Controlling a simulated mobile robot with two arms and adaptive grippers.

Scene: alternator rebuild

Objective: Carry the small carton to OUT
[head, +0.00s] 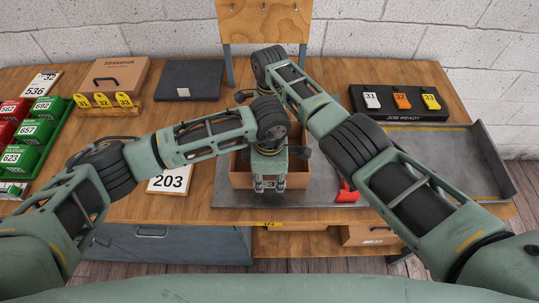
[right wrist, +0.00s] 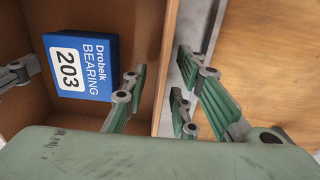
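The open brown carton (head: 239,180) stands on the grey metal sheet at mid-table, partly hidden by my arms. In the right wrist view I look down into this carton (right wrist: 115,20); a blue Drobelk bearing box (right wrist: 82,67) marked 203 lies in it. My left gripper (head: 269,186) points down at the near wall, fingers around it; whether it is closed is hidden. My right gripper (right wrist: 163,65) has fingers on both sides of the opposite wall, with gaps showing, so it looks open. In the head view my arms hide it. I see no readable OUT label.
The grey metal sheet (head: 440,150) is clear at right and has a raised right edge. A red object (head: 347,193) lies beside the carton. A black JOB READY rack (head: 405,103), a 203 card (head: 169,181), a dark case (head: 190,80) and a closed carton (head: 112,75) stand around.

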